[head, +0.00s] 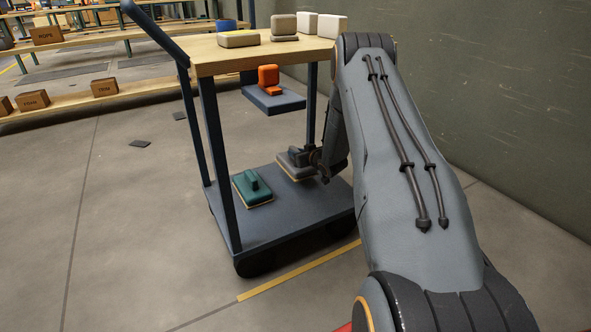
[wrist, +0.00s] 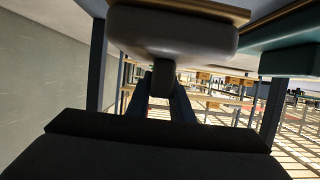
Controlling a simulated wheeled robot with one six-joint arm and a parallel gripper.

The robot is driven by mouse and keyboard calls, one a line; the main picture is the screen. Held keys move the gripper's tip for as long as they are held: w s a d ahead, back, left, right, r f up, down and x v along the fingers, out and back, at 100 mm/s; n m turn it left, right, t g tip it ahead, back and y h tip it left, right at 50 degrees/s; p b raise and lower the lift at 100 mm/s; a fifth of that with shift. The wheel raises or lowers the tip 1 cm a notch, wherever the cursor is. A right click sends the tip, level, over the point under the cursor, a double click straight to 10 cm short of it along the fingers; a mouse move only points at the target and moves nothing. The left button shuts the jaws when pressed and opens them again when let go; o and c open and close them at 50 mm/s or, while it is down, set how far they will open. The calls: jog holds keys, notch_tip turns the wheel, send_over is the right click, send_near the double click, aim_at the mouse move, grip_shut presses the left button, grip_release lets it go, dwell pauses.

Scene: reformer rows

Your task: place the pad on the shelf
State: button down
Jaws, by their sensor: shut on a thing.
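A grey pad (head: 289,168) with a tan base is at the lower deck (head: 290,215) of a dark blue cart. My gripper (head: 310,157) is shut on its raised handle, which shows between the fingers in the wrist view (wrist: 163,78). I cannot tell whether the pad rests on the deck or hangs just above it. A green pad (head: 252,188) with a handle lies on the deck to its left; part of it also shows in the wrist view (wrist: 290,40). A small blue shelf (head: 275,102) higher on the cart carries an orange handled block (head: 268,78).
The cart's wooden top (head: 220,58) holds several pale pads and a blue item (head: 227,25). Cart posts (head: 220,165) frame the decks. A green-grey wall (head: 470,90) is at the right. Benches with brown boxes (head: 104,87) stand at the back left; open floor lies left of the cart.

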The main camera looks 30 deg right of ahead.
jog(key=shift+f+b, duration=1.1)
jog(key=shift+f, duration=1.35)
jog(key=shift+d+f, duration=0.1)
jog(key=shift+f, duration=0.05)
jog(key=c, duration=1.6)
grip_release()
jog(key=shift+o, duration=0.2)
jog(key=shift+s+r, duration=0.25)
jog(key=shift+s, duration=0.05)
jog(key=p+v, duration=0.6)
jog(key=v, duration=0.5)
jog(key=shift+s, duration=0.2)
